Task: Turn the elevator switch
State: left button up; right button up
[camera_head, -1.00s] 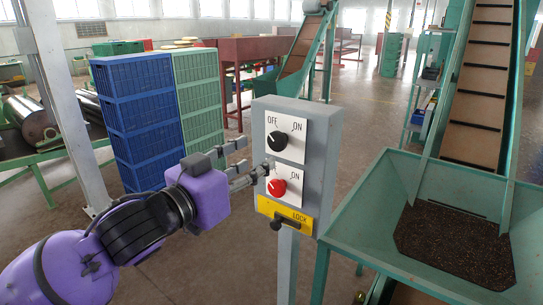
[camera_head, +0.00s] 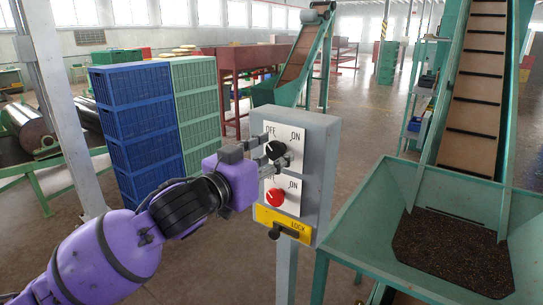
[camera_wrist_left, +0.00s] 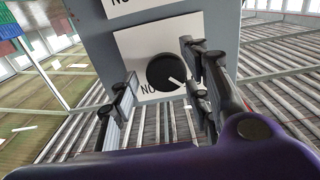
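A grey control box (camera_head: 319,165) stands on a post in the head view. Its upper white plate, marked OFF and ON, carries a black knob (camera_head: 274,149). Its lower plate carries a red knob (camera_head: 275,197), and a yellow LOCK plate (camera_head: 284,225) with a dark handle sits below. My left gripper (camera_head: 272,151) is open at the upper plate, its fingers around the black knob. In the left wrist view the black knob (camera_wrist_left: 167,72) shows between the spread fingers, with visible gaps on the sides. Whether a finger touches it is unclear. My right gripper is out of view.
A green hopper (camera_head: 345,225) with dark grains and an inclined conveyor (camera_head: 470,100) stand right of the box. Blue crates (camera_head: 140,125) and green crates (camera_head: 197,110) are stacked behind at left. Open floor lies between the crates and the box.

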pick_arm(q)
jog(key=c, duration=0.9)
